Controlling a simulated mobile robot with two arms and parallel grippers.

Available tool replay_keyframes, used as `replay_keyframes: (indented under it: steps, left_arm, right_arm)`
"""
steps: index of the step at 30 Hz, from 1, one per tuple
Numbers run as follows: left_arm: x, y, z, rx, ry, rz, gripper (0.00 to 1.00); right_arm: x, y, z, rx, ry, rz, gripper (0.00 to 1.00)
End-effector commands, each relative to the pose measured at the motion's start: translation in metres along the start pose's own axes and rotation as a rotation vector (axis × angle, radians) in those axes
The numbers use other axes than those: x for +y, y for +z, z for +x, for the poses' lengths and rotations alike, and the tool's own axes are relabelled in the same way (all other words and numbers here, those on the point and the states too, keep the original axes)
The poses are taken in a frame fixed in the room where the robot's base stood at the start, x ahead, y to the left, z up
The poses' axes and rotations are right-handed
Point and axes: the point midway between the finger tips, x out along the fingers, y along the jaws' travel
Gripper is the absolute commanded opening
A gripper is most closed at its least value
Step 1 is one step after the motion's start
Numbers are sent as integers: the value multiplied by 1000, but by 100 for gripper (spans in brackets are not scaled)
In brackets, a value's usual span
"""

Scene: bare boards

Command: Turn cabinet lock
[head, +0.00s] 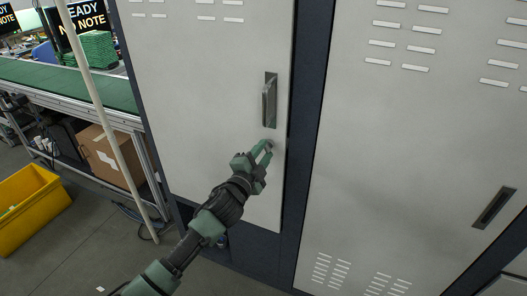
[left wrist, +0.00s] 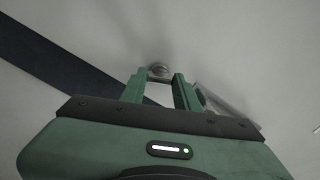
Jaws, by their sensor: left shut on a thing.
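The pale cabinet door (head: 205,100) carries an upright metal handle (head: 268,100) near its right edge. My left gripper (head: 266,148) reaches up from below and is at the door just under that handle. In the left wrist view, the fingertips of my left gripper (left wrist: 159,77) are on either side of a small round metal lock (left wrist: 159,69) and shut on it. The handle (left wrist: 214,102) is partly visible beside the right finger there. The fingers hide much of the lock in the head view. My right gripper is not in view.
A second pale cabinet door (head: 410,130) with a recessed handle (head: 494,208) stands to the right. A green-topped conveyor (head: 60,82), a cardboard box (head: 110,158) and a yellow bin (head: 30,208) are to the left. A pale pole stands before the conveyor.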

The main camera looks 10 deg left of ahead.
Motion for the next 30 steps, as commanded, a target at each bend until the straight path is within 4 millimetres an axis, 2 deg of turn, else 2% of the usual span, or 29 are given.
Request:
replay_keyframes:
  steps: [6,15,30]
  left_arm:
    - [0,0,0,-1,2,186,0]
    - [0,1,0,-2,2,363,0]
    - [1,0,0,-1,2,442,0]
  right_arm:
    - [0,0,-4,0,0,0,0]
    - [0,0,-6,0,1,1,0]
    - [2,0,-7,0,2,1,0]
